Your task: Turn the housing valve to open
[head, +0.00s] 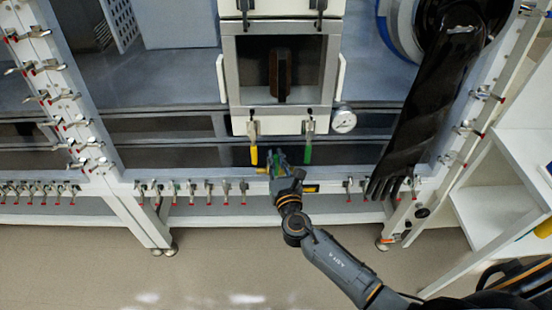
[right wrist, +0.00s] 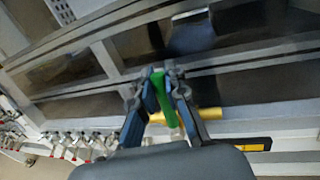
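A green lever handle (right wrist: 159,88) stands between the fingers of my right gripper (right wrist: 156,82) in the right wrist view. Both finger pads appear to press on its sides. A yellow pipe piece (right wrist: 208,114) runs beside the handle's lower end, roughly crosswise to it. In the head view my right gripper (head: 279,163) is at the housing's lower front rail, below the box with the gauge; the green handle shows only as a small patch between the fingers. The valve body is mostly hidden by the gripper. My left gripper is not in view.
Yellow (head: 254,155) and green (head: 308,152) handles hang under the box, either side of my gripper. A pressure gauge (head: 343,120) sits to their right. A black glove (head: 420,120) hangs at the right. Several red-tipped taps line the rail. The floor (head: 90,275) in front is clear.

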